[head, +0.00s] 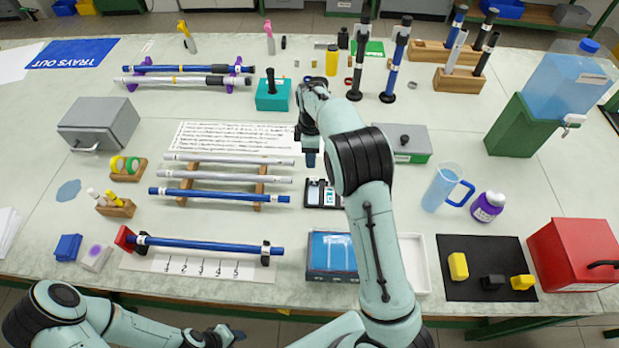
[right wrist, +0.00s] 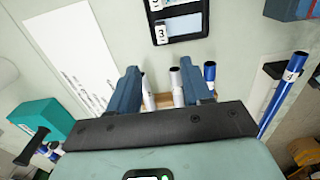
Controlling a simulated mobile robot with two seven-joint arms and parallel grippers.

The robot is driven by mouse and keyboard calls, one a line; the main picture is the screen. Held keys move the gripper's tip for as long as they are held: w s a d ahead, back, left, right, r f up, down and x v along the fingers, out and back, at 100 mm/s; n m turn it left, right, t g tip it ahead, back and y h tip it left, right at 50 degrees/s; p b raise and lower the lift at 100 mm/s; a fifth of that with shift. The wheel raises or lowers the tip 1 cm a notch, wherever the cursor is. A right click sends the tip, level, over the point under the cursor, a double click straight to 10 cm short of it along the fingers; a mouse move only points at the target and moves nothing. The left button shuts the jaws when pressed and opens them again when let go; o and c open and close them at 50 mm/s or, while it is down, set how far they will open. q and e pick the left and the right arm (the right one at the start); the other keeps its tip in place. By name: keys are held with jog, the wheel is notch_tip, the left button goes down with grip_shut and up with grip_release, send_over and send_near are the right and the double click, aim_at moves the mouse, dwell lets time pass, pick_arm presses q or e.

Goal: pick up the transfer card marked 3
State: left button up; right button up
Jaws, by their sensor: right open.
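The card marked 3 (right wrist: 161,34) is a small white card in a black holder (right wrist: 186,42), at the top of the right wrist view. Another white card lies beside it, cut by the frame's top edge. In the head view the black holder (head: 309,194) lies on the table just in front of my right gripper (head: 311,158), with pale cards in it too small to read. My right gripper, also in the right wrist view (right wrist: 162,84), is open and empty, its fingers apart from the card. My left gripper (head: 232,335) is low at the front edge; its jaws are unclear.
A rack of white and blue rods (head: 222,197) stands left of the holder. A blue-lidded box (head: 331,270) and a white tray (head: 415,265) lie in front.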

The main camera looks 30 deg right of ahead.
aim_at(312, 178)
jog(key=f, duration=1.1)
jog(key=shift+s+f, duration=0.25)
jog(key=shift+f, duration=0.1)
grip_shut()
